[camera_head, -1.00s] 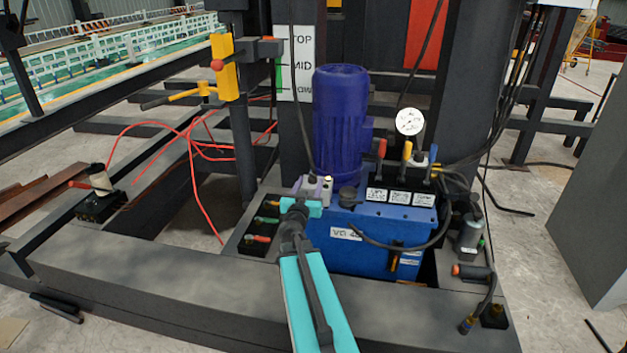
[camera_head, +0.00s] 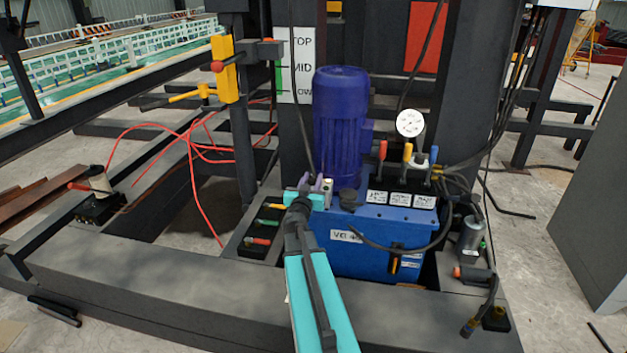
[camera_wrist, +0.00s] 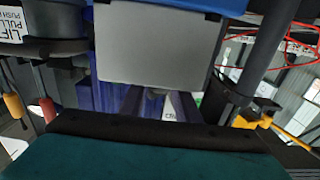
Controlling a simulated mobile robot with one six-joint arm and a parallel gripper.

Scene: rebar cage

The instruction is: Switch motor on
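The blue motor (camera_head: 340,125) stands upright on the blue hydraulic power unit (camera_head: 375,250). My gripper (camera_head: 310,184) is at the left edge of the unit, in front of the motor's base. Small purple and pale parts show at its tip. In the wrist view, two dark fingers (camera_wrist: 155,104) stand apart with a gap between them. They point towards the underside of a plain grey box (camera_wrist: 155,48), close in front. A small dark round part shows between them; contact cannot be told. The motor (camera_wrist: 105,95) shows partly behind. No motor switch can be clearly made out.
Red, yellow and blue levers (camera_head: 407,153) and a round gauge (camera_head: 410,122) stand right of the motor. Left of my gripper is a black block with coloured handles (camera_head: 262,232). Black hoses curve across the unit's front. Red cables (camera_head: 195,150) lie to the left.

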